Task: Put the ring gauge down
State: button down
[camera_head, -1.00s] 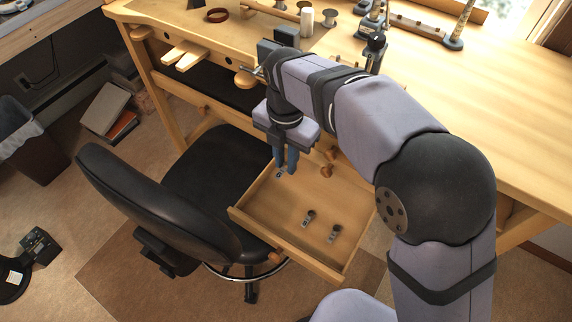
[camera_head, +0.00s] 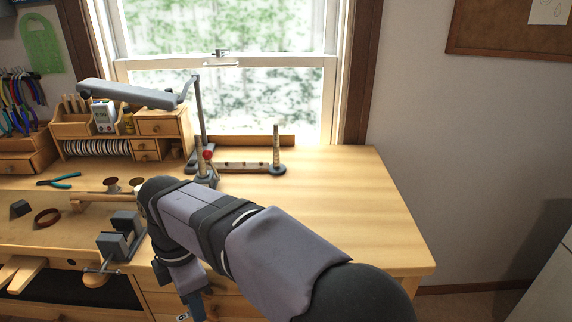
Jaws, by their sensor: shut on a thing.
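My gripper (camera_head: 193,304) is at the bottom edge of the head view, pointing down in front of the bench front.
The wooden workbench (camera_head: 340,215) has a wide clear top at the right. A vise (camera_head: 118,243) stands at its front left. A tapered stick on a round base (camera_head: 276,155) and a lamp post (camera_head: 200,110) stand farther back.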

jog(key=w+d+r+m+p, duration=0.2)
jog(key=d+r+m+p, duration=0.1)
jog(key=d+m, duration=0.3)
jog(key=w+d+r+m+p, duration=0.2)
jog(key=d+r+m+p, duration=0.1)
jog(key=d+m, duration=0.3)
jog(key=w+d+r+m+p, duration=0.3)
jog(key=d+r+m+p, duration=0.1)
jog(key=d, duration=0.6)
jog(key=shift+d+r+m, duration=0.1)
jog(key=shift+r+m, duration=0.5)
jog(key=shift+m, duration=0.5)
jog(key=d+r+m+p, duration=0.3)
jog(key=d+m, duration=0.3)
jog(key=d, duration=0.4)
jog(key=shift+s+m, duration=0.25)
jog(key=shift+m, duration=0.15)
jog(key=shift+r, duration=0.1)
